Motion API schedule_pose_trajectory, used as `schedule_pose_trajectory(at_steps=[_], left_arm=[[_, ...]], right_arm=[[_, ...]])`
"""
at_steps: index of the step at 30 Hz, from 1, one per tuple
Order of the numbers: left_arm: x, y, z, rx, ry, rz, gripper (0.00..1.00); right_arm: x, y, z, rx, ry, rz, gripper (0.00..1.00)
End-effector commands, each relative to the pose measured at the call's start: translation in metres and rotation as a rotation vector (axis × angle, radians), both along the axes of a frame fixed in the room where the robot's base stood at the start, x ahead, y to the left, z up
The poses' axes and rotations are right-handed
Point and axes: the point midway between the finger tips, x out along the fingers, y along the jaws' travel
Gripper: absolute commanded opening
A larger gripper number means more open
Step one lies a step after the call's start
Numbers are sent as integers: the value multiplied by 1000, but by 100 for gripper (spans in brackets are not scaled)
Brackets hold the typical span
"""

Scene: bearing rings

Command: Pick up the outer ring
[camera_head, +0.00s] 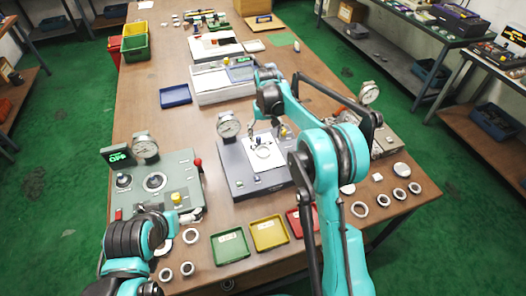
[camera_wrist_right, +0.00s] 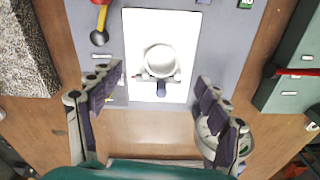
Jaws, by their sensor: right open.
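A pale ring (camera_head: 263,152) lies on the white plate (camera_head: 268,180) of the dark grey gauge station in the middle of the table. In the right wrist view this ring (camera_wrist_right: 160,60) sits on the white plate (camera_wrist_right: 182,18), with a small dark post at its edge. My right gripper (camera_wrist_right: 158,84) is open and empty above the station, its fingers apart on either side of the ring's line. In the head view the right gripper (camera_head: 267,128) hangs over the plate.
Loose rings lie at the right (camera_head: 360,209) and front left (camera_head: 190,236) of the table. Green, yellow (camera_head: 269,233) and red trays line the front edge. Gauge stations stand at left (camera_head: 160,184) and right. A white box (camera_head: 220,95) stands behind.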

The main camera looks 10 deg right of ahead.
Motion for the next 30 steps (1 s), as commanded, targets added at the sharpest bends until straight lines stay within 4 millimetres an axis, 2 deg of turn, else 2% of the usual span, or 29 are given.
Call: schedule_pose_trajectory(at_steps=[3, 14, 22, 25, 30], left_arm=[[0, 0, 1, 0, 0, 0, 100], [0, 0, -10, 0, 0, 0, 100], [0, 0, -25, 0, 0, 0, 100], [0, 0, -26, 0, 0, 0, 100], [0, 0, -25, 0, 0, 0, 100]], right_arm=[[6, 3, -11, -1, 15, 1, 77], [9, 4, -47, -3, 20, 1, 77], [13, 7, -86, -3, 19, 0, 77], [13, 7, -92, -3, 19, 0, 77], [13, 7, -91, -3, 19, 0, 77]])
